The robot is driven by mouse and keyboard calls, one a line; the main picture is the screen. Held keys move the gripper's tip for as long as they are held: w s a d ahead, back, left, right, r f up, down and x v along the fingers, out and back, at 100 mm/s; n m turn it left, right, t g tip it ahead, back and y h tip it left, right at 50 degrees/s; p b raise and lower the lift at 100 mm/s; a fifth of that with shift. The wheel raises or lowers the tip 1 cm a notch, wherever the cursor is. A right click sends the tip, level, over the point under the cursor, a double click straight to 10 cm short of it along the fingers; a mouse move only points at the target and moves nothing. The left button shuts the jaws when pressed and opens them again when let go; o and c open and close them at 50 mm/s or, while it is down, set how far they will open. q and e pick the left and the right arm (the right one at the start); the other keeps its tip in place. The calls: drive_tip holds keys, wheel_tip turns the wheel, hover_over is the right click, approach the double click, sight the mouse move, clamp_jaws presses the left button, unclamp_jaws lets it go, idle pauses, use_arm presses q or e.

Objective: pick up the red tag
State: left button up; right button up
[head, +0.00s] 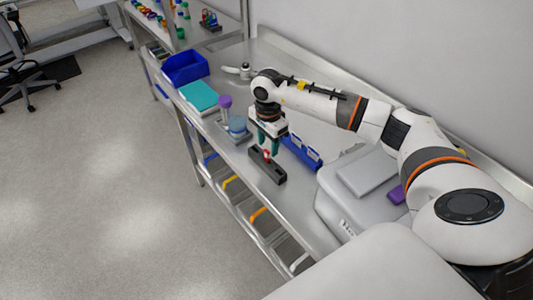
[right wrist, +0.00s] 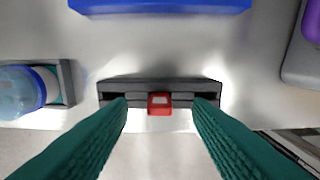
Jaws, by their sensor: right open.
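The red tag (right wrist: 160,104) is a small red square piece with a pale centre. It sits in the middle of a dark slotted holder (right wrist: 112,90). In the head view the red tag (head: 266,156) stands up from the dark holder (head: 262,170) near the bench's front edge. My right gripper (head: 269,147) is above the holder, with its teal fingers pointing down. In the right wrist view the right gripper (right wrist: 160,103) is open, its fingers apart on either side of the red tag with nothing between them in grip. My left gripper is not in view.
A blue rack (head: 301,152) stands behind the holder. A grey tray (head: 240,137) with a purple-capped tube and a blue jar is to the left. A grey machine (head: 350,188) is to the right. A teal box (head: 199,96) and blue bin (head: 185,67) lie farther left.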

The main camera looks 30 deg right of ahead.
sight(267, 150)
drive_tip(key=shift+a+f+p, duration=0.2)
drive_tip(key=shift+f+p, duration=0.3)
drive_tip(key=shift+f, duration=1.35)
clamp_jaws()
drive_tip(key=shift+r, duration=0.2)
